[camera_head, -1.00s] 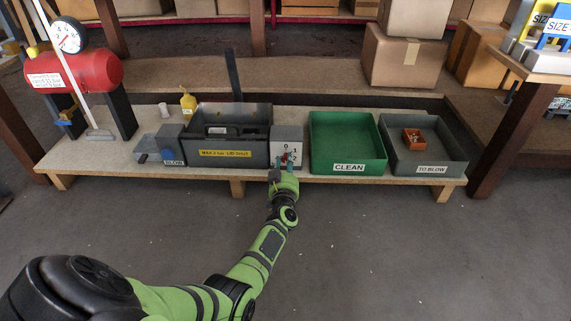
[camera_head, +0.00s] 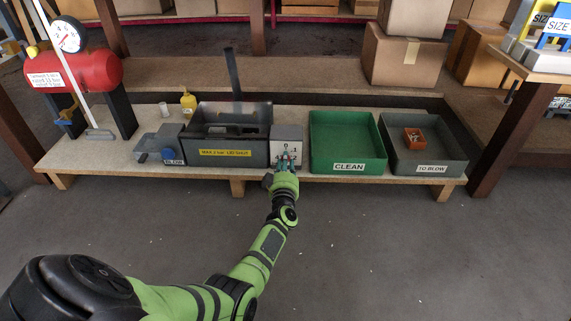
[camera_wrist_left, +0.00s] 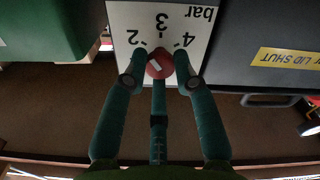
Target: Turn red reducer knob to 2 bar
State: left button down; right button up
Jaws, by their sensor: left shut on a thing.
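The reducer is a pale box (camera_head: 287,135) with a dark-numbered dial on its front, between the dark blow box and the green crate. In the left wrist view, its white dial face (camera_wrist_left: 118,15) appears upside down, with 2, 3, 4 and "bar" readable. The red knob (camera_wrist_left: 158,65) carries a white mark; which number the mark points at is hard to tell. My left gripper (camera_head: 284,160) is at the front of the reducer. Its three teal fingers close around the knob, and they partly hide the knob and lower dial in the head view. My right gripper is not in view.
The dark box (camera_head: 190,146) with a yellow lid label is left of the reducer. The green CLEAN crate (camera_head: 349,168) and grey TO BLOW crate (camera_head: 432,169) stand to its right. A red tank (camera_head: 75,73) with a gauge (camera_head: 67,36) is far left.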

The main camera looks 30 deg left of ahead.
pick_arm(q)
jog(key=n, duration=0.5)
jog(key=shift+a+r+n+b, duration=0.35)
jog(key=shift+a+n, duration=0.05)
dwell(0.3)
jog(key=c, duration=1)
grip_release()
jog(key=shift+a, duration=0.1)
jog(key=shift+s+f, duration=0.1)
jog(key=shift+f, duration=0.05)
jog(key=shift+d+f, duration=0.1)
jog(key=shift+d, duration=0.2)
